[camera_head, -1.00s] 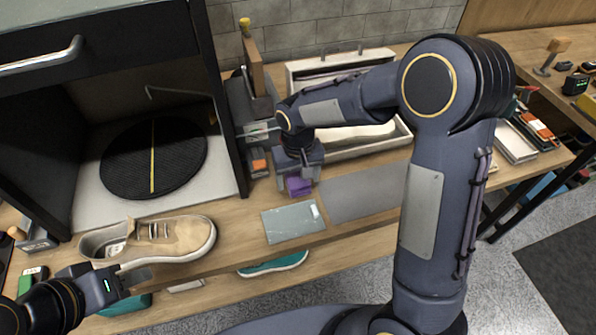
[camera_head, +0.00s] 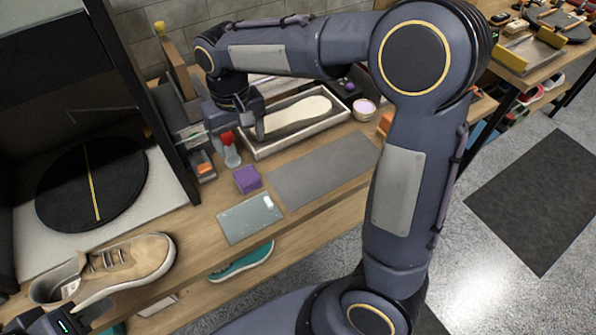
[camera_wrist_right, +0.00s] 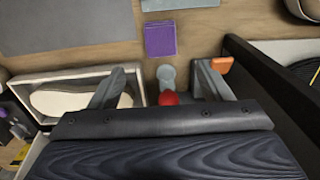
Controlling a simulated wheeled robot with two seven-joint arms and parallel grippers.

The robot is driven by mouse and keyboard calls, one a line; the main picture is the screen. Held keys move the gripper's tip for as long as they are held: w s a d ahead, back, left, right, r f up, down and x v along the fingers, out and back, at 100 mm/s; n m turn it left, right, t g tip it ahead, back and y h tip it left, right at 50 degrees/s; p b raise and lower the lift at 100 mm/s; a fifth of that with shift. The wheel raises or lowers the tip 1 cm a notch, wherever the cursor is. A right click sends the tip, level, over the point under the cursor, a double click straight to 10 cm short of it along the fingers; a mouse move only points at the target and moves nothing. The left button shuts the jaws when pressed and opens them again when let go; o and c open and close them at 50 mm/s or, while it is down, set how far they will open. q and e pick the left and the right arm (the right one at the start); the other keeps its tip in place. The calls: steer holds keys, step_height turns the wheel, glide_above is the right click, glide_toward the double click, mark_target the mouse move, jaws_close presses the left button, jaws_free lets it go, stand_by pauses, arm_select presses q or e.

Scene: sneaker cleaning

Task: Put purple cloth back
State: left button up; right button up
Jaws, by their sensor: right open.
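The purple cloth (camera_head: 247,179) is a small folded block on the wooden table, between the grey mat and the turntable box. It also shows in the right wrist view (camera_wrist_right: 160,39), lying flat and apart from my gripper. My right gripper (camera_head: 232,131) is open and empty of the cloth, behind it near a red-capped bottle (camera_head: 231,151). In the right wrist view my right gripper's fingers (camera_wrist_right: 160,88) stand either side of that bottle (camera_wrist_right: 167,83), and I cannot tell whether they touch it. My left gripper (camera_head: 85,318) is at the lower left by the tan sneaker; its fingertips are unclear.
A tan sneaker (camera_head: 125,264) lies at the front left. A grey mat (camera_head: 322,170) and a pale flat plate (camera_head: 249,219) lie beside the cloth. A tray with an insole (camera_head: 297,117) stands behind. An orange block (camera_head: 205,169) sits near the box wall.

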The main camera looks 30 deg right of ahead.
steer(key=s+d+r+m+t+y, duration=0.1)
steer(key=s+d+r, duration=0.1)
steer(key=s+d, duration=0.3)
steer(key=s+d+r+t+y, duration=0.1)
steer(key=s+d+r+y, duration=0.1)
steer(key=s, duration=0.5)
steer(key=s+f+m+t, duration=0.1)
steer(key=s+f+t, duration=0.2)
steer(key=s, duration=0.6)
steer(key=shift+s+f+t+y, duration=0.15)
steer(key=shift+s+t+y, duration=0.15)
steer(key=shift+s, duration=0.05)
